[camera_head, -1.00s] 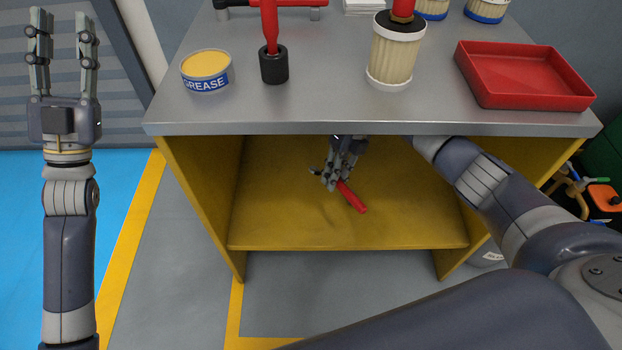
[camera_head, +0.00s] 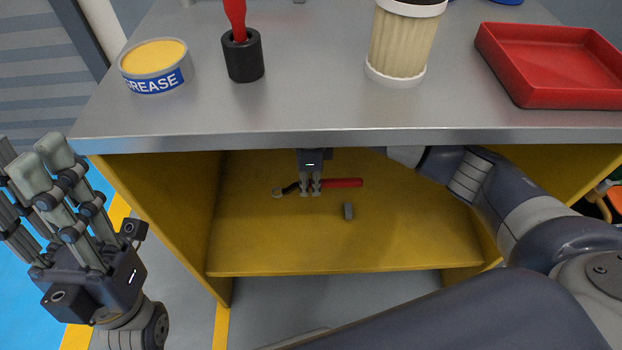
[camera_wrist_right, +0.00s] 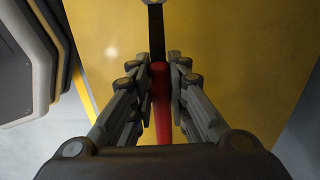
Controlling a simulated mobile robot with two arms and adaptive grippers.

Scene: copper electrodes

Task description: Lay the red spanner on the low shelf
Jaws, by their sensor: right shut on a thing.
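The red spanner (camera_head: 344,182) has a red handle and a dark head. It lies crosswise in the head view, head to the left, inside the yellow bench. My right gripper (camera_head: 310,192) is shut on it near where the handle meets the dark part. In the right wrist view the spanner (camera_wrist_right: 160,100) runs between the fingers (camera_wrist_right: 160,85). The low shelf (camera_head: 270,245) is the yellow board below it; I cannot tell whether the spanner touches it. My left gripper (camera_head: 30,160) is open and empty, left of the bench.
The grey bench top (camera_head: 310,110) overhangs, with a grease tin (camera_head: 155,67), black holder (camera_head: 243,57), filter (camera_head: 402,45) and red tray (camera_head: 560,65). The shelf's front is clear.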

